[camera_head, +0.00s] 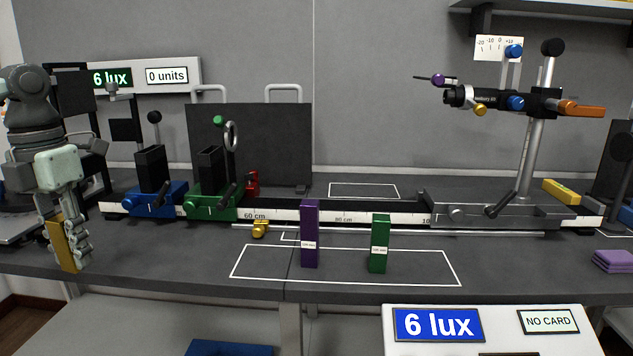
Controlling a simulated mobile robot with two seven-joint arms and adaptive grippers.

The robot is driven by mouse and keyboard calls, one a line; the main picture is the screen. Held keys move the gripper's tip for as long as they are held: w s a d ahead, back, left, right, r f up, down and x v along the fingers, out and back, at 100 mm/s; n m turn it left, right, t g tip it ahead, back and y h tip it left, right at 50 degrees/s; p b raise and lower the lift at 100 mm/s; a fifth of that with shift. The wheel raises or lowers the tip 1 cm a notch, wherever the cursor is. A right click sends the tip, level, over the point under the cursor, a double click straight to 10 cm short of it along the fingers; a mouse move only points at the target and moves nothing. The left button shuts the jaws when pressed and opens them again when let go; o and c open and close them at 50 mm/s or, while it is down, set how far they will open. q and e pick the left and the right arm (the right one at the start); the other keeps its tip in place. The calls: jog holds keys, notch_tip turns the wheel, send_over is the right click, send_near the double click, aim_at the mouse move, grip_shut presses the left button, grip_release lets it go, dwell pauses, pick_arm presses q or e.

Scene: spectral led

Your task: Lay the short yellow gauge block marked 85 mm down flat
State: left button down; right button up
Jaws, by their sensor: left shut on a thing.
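A yellow block (64,244) stands close to upright at the far left, near the table's front edge. My left gripper (76,248) points down and is shut on it, with the fingers partly covering the block's right side. I cannot tell whether its lower end touches the table, and no marking on it can be read. Another yellow block (562,191) lies at the right, beside the rail's end. My right gripper is not in view.
A purple block (310,240) and a green block (380,247) stand upright in a white outlined area (440,283) on the dark table. Blue (172,201) and green (228,207) carriages sit on the rail. The table between the left gripper and the outline looks clear.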

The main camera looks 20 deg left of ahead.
pick_arm(q)
jog(key=w+d+f+m, duration=0.5)
jog(key=d+f+m, duration=0.7)
jog(key=m, duration=0.4)
jog(key=w+d+f+m, duration=0.2)
jog(key=d+m, duration=0.7)
jog(key=m, duration=0.1)
jog(key=w+d+f+m, duration=0.2)
jog(key=w+d+m, duration=0.1)
jog(key=d+m, duration=0.6)
jog(key=shift+w+d+m+p, duration=0.15)
jog(key=shift+d+m+p, duration=0.2)
jog(key=shift+m, duration=0.65)
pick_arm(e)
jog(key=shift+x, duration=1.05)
pick_arm(q)
jog(key=shift+f, duration=0.1)
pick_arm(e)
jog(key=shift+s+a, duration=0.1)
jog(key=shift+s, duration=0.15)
